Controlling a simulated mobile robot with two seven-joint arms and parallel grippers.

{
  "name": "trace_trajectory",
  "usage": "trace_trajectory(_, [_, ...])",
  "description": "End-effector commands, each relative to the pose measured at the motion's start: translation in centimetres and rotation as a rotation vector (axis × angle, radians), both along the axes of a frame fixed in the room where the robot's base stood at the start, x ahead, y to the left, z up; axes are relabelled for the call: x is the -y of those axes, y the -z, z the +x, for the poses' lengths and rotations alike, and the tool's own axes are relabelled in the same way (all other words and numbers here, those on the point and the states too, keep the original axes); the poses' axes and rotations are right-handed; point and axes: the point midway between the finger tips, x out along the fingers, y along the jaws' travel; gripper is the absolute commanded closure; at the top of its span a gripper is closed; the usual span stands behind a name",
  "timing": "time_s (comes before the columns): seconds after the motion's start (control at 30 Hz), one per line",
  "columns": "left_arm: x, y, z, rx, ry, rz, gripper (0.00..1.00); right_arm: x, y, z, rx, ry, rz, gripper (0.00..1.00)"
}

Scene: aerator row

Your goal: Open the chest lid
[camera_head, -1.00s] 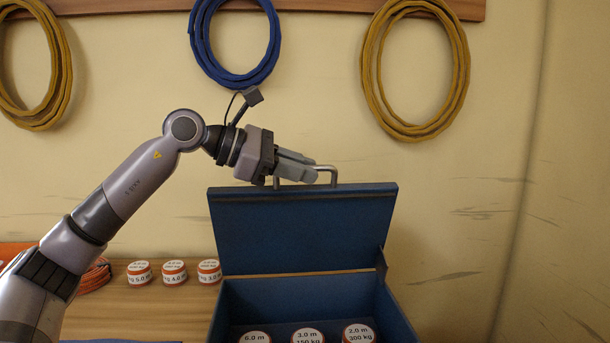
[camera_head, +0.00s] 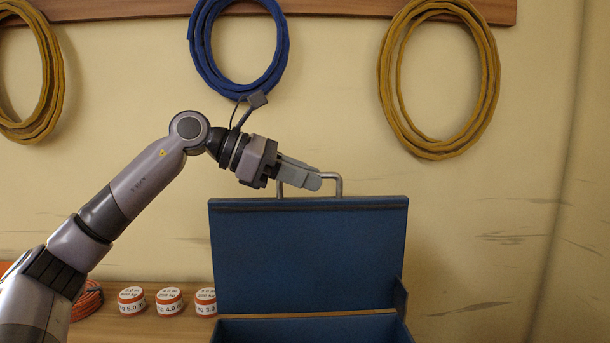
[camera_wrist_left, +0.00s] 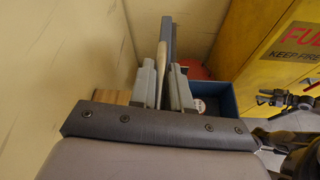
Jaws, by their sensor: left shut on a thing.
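The blue chest lid (camera_head: 310,258) stands raised, close to upright, above the chest body (camera_head: 312,329) in the head view. A grey metal handle (camera_head: 338,185) rises from the lid's top edge. My left gripper (camera_head: 312,180) is shut on this handle, its fingers lying across it from the left. In the left wrist view the fingers (camera_wrist_left: 163,88) close around the handle, and the lid (camera_wrist_left: 168,40) shows edge-on beyond them. The chest's inside is mostly below the head view's lower edge.
Several white-and-orange labelled discs (camera_head: 168,302) stand on the wooden bench (camera_head: 140,328) left of the chest. Coiled blue hose (camera_head: 239,88) and yellow hoses (camera_head: 392,100) hang on the wall behind. A yellow cabinet (camera_wrist_left: 265,60) stands right in the left wrist view.

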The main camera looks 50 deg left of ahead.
Motion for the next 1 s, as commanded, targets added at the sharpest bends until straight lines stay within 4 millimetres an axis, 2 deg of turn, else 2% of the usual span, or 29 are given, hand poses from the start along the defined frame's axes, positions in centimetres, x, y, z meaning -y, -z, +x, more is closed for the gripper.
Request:
trace_trajectory(0.43, [-0.1,0.1,0.0,-0.001,-0.001,0.003,1.0,0.0,0.0,0.0,0.0,-0.001,-0.001,0.53])
trace_trajectory(0.47, [0.0,0.1,0.0,-0.001,-0.001,0.003,0.8,0.0,0.0,0.0,0.0,0.0,0.0,0.53])
trace_trajectory(0.5, [0.0,0.1,0.0,-0.001,-0.001,0.003,0.67,0.0,0.0,0.0,0.0,-0.001,-0.001,0.53])
trace_trajectory(0.53, [0.0,0.1,0.0,-0.001,-0.001,0.003,0.62,0.0,0.0,0.0,0.0,-0.001,-0.001,0.53])
trace_trajectory(0.83, [-0.1,0.0,-0.1,0.0,-0.001,0.002,0.62,0.0,0.1,0.0,0.0,-0.001,-0.001,0.53])
trace_trajectory(1.0, [-1.0,-0.2,-1.3,0.0,-0.005,0.002,0.62,0.0,1.4,0.0,0.0,-0.001,-0.001,0.53])
